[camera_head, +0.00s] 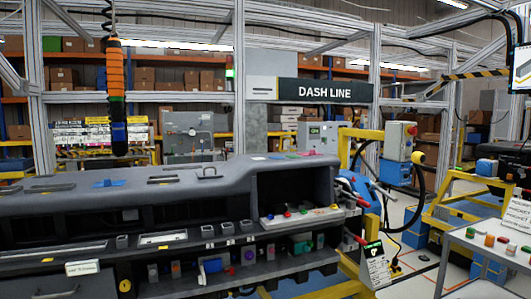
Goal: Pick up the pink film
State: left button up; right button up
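A small flat pink patch (277,157), which looks like the pink film, lies on top of the grey dashboard (150,172), toward its right end. It is too small to make out its edges or whether it is stuck down. A blue patch (108,183) lies farther left on the dashboard top. Neither of my grippers shows in the head view.
An orange and black tool (116,85) hangs above the dashboard's left part. Yellow frames and a side table (487,247) with small parts stand at the right.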

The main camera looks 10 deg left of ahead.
aim_at(313, 152)
jog(key=i+l+u, duration=0.35)
jog(key=i, duration=0.25)
jog(key=i+l+u, duration=0.35)
jog(key=i+l, duration=0.2)
jog(key=i+l+u, duration=0.35)
jog(key=l, duration=0.3)
jog(key=i, duration=0.1)
